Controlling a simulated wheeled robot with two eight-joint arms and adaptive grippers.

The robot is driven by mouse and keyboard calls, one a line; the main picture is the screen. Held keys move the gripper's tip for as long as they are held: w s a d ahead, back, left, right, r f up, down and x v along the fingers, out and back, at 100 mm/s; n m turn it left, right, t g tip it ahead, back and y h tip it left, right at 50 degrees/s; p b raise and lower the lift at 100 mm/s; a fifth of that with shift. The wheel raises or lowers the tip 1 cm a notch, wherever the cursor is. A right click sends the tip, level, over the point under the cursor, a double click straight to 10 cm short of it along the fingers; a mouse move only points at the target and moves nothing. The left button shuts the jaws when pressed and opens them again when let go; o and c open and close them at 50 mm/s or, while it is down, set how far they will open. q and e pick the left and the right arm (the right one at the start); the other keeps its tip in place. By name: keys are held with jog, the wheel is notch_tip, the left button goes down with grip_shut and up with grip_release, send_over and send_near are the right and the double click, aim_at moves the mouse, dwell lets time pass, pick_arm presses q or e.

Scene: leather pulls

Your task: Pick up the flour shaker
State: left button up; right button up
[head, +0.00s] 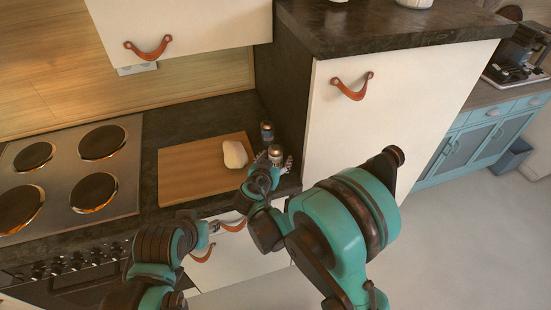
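A small metal-topped shaker (276,152) stands at the right end of the dark counter, beside the cutting board. A second small shaker (267,130), dark bluish with a pale top, stands just behind it. I cannot tell from labels which one holds flour. My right gripper (275,166) is at the front shaker, with finger parts showing on its left and right sides. The shaker's lower part is hidden, and whether the fingers press on it is unclear. My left gripper (213,227) is low in front of the counter, near an orange leather pull; its fingers are too small to read.
A wooden cutting board (190,178) with a white rounded lump (235,154) lies left of the shakers. A steel hob (70,168) is farther left. A tall white cabinet (400,100) stands close on the right, and an upper cabinet (195,28) hangs above.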

jog(key=c, duration=1.3)
jog(key=shift+r, duration=0.1)
